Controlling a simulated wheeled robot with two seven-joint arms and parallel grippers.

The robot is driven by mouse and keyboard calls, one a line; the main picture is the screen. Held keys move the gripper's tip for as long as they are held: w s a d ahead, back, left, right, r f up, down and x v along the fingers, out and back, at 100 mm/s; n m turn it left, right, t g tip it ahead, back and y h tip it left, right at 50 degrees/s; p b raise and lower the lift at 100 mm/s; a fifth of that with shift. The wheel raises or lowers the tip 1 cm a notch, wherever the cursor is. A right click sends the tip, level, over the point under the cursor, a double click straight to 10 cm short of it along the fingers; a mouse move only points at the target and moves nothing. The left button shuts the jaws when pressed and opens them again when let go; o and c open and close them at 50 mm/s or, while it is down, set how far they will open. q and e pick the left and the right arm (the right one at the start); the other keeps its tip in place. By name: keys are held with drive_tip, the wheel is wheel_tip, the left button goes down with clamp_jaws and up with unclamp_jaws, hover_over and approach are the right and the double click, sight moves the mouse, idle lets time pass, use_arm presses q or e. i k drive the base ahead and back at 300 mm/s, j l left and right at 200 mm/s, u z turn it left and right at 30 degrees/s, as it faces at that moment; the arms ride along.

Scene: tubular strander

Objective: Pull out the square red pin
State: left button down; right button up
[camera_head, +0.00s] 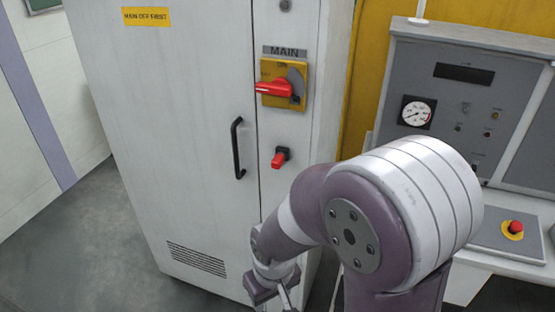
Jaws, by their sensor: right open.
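A small red pin (278,160) with a blocky head sticks out of a dark mount on the front of the grey cabinet, below the main switch. My right arm comes in from the lower right, in front of the cabinet. My right gripper (287,297) is at the bottom edge of the view, well below the pin and apart from it. It is open, and its fingertips are partly cut off by the frame. I see nothing held in it. My left gripper is not in view.
A red rotary handle (273,89) on a yellow plate sits above the pin, under a "MAIN" label (285,51). A black door handle (238,148) is left of the pin. A control desk (459,82) with a gauge and a red button (516,227) stands right.

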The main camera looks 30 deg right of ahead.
sight(279, 158)
drive_tip(key=i+j, duration=0.95)
drive_tip(key=i, duration=0.2)
drive_tip(key=z, duration=1.7)
